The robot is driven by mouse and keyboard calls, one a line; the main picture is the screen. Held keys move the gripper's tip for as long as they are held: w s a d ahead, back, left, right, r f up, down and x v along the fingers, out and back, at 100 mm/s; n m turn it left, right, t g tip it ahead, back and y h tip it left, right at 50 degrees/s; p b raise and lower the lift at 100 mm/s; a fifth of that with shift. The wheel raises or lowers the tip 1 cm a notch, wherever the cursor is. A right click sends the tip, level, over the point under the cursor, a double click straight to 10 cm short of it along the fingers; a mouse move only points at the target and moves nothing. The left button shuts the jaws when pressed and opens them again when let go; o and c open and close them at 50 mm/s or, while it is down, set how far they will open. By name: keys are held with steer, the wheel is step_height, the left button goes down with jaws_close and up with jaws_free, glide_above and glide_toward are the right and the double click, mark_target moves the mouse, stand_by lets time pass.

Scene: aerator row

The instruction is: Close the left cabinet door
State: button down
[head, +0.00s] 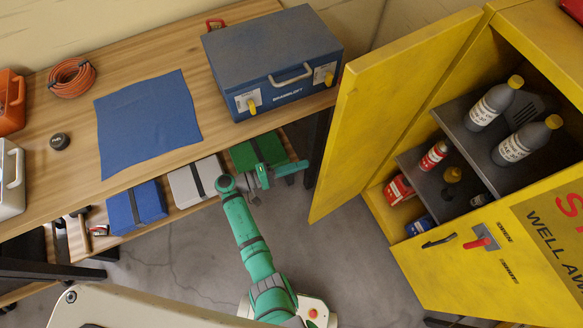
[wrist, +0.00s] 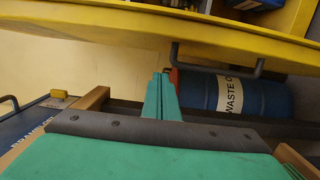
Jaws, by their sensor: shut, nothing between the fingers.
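The yellow cabinet (head: 520,40) stands at the right in the head view. Its left door (head: 390,110) is swung wide open, standing out from the cabinet with its free edge towards the workbench. My gripper (head: 298,169) is shut and empty, left of this door's free edge and apart from it in the head view. In the wrist view, the closed teal fingers (wrist: 162,88) point towards a yellow panel (wrist: 130,25) across the top, with a dark bar handle (wrist: 215,64) on it. Whether the fingers touch the panel is unclear.
The cabinet's other door (head: 455,270) has a red lever (head: 483,240). Grey bottles (head: 497,100) stand on the cabinet shelves. A wooden workbench (head: 150,85) carries a blue toolbox (head: 270,60). A blue drum (wrist: 200,92) shows in the wrist view. Grey floor (head: 340,265) is clear below the door.

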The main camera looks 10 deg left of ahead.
steer(key=d, duration=0.6)
steer(key=shift+s+d, duration=0.3)
steer(key=shift+s, duration=0.1)
steer(key=shift+s+d, duration=0.1)
